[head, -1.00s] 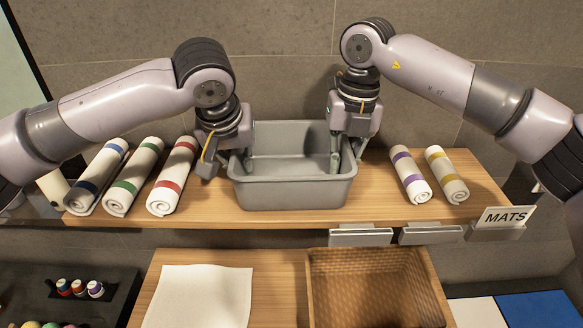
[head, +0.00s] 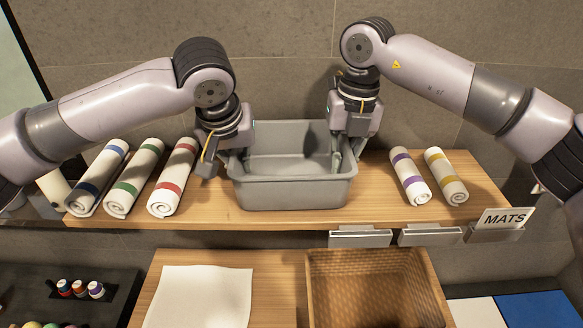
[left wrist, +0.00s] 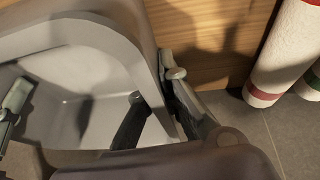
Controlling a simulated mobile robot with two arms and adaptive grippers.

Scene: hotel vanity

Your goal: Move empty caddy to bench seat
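The empty grey caddy (head: 292,193) stands upright on the wooden shelf. It also shows in the left wrist view (left wrist: 95,25). My left gripper (head: 236,160) is at the caddy's left wall. In the left wrist view, its fingers (left wrist: 155,105) lie on either side of that wall, against it. My right gripper (head: 346,160) straddles the right wall, one finger inside and one outside, close against it. A right finger shows inside the caddy in the left wrist view (left wrist: 15,100). The bench seat cannot be clearly identified.
Rolled mats with blue (head: 98,178), green (head: 134,178) and red (head: 173,178) bands lie left of the caddy. Purple-banded (head: 410,176) and yellow-banded (head: 446,176) rolls lie right. Below are a wicker basket (head: 315,290), a white cloth (head: 200,297) and a "MATS" sign (head: 505,218).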

